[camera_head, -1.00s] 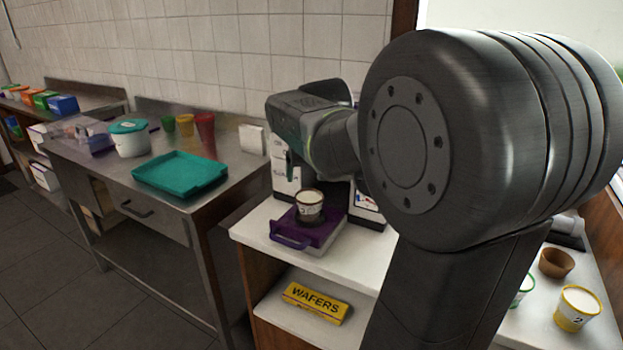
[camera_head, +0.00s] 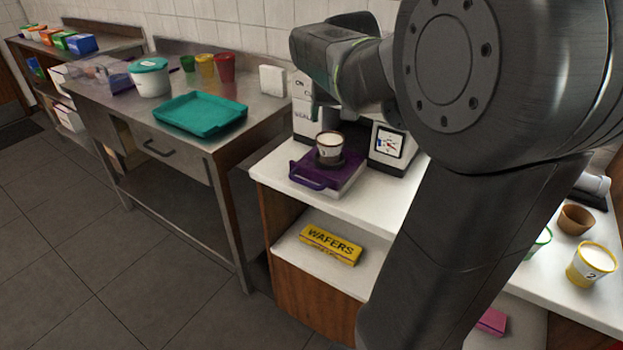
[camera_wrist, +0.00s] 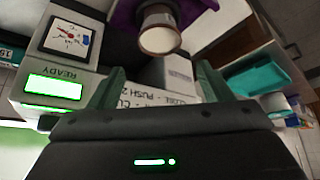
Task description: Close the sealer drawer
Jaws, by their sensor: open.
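The sealer (camera_head: 387,145) stands on the white counter, largely hidden behind my arm. Its purple drawer (camera_head: 345,181) is pulled out toward the front, with a purple loop handle (camera_head: 306,177). A cup (camera_head: 329,146) with a pale top sits upright in the drawer's dark holder. In the wrist view the cup (camera_wrist: 160,38) and part of the purple drawer (camera_wrist: 206,5) show at the top, and a green READY display (camera_wrist: 54,88) is lit on the sealer. My gripper (camera_wrist: 162,78) is open and empty, its two fingers apart in front of the sealer's lettered panel. The fingertips are hard to make out in the head view.
A yellow WAFERS box (camera_head: 331,244) lies on the shelf below. A steel table at left holds a teal tray (camera_head: 201,114) and a lidded tub (camera_head: 149,77). Cups, including a yellow one (camera_head: 591,264), stand at right. The floor in front is clear.

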